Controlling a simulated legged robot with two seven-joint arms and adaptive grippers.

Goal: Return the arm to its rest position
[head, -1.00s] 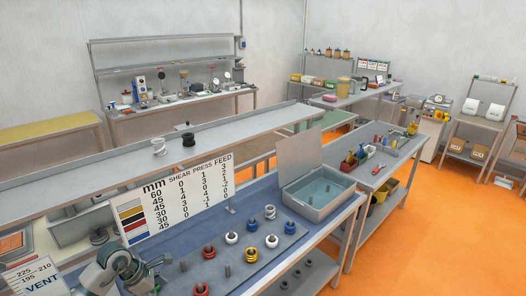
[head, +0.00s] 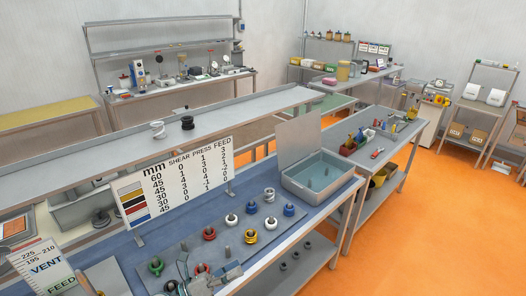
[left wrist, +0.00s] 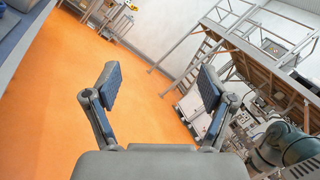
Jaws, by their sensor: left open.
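My left gripper (head: 205,281) shows at the bottom edge of the head view, partly cut off, by the near edge of the grey board (head: 180,250). In the left wrist view my left gripper (left wrist: 160,86) is open and empty. Its two dark finger pads stand wide apart, with orange floor (left wrist: 150,110) behind them. My right gripper is in neither view.
On the blue bench, the board holds pegs and coloured rings, among them a green ring (head: 156,266) and a yellow ring (head: 250,237). A printed sign (head: 175,185) and an open grey bin (head: 318,198) stand behind. Open floor lies to the right.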

